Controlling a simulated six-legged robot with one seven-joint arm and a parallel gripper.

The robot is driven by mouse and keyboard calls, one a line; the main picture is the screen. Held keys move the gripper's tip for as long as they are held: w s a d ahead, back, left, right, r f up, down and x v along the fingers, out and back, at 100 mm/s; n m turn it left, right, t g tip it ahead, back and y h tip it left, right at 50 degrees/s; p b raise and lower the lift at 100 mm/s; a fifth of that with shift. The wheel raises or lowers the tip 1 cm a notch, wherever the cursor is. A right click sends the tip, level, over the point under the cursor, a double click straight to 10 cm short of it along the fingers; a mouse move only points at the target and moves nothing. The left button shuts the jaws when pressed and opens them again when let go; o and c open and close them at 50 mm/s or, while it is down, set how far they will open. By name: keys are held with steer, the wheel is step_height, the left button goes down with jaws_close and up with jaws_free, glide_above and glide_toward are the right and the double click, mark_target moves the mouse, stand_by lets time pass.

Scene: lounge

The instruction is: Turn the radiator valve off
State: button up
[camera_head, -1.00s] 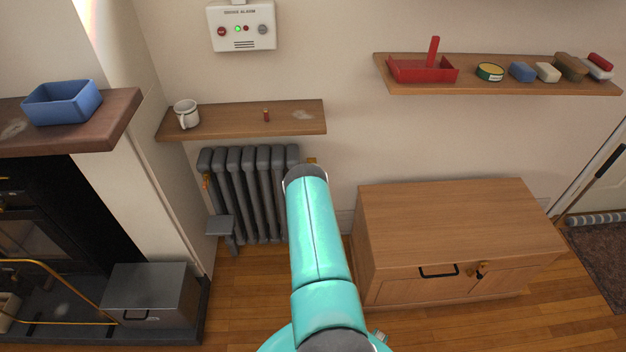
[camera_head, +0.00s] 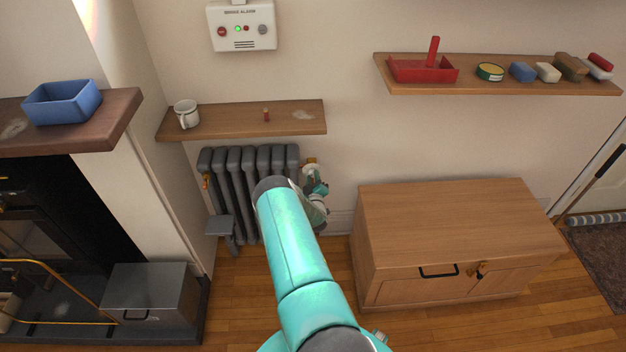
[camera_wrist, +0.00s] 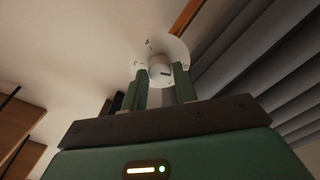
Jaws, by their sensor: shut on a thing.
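The radiator valve (camera_wrist: 159,58) shows in the wrist view as a white round dial with small dark marks and a pale knob at its middle. My gripper (camera_wrist: 161,78) has its two green fingers on either side of that knob and is shut on it. The dial's setting is too small to read.
A wooden shelf (camera_head: 230,121) with a white mug (camera_head: 186,113) and a small red item is above the radiator. A wooden cabinet (camera_head: 455,225) stands to the right. A small grey stand (camera_head: 221,227) is at the radiator's lower left. Some floor is clear between radiator and cabinet.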

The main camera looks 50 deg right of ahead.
steer(key=shift+n, duration=1.1)
steer(key=o, duration=1)
steer(key=shift+c, duration=0.2)
steer(key=v, duration=1.4)
steer(key=shift+d, duration=0.1)
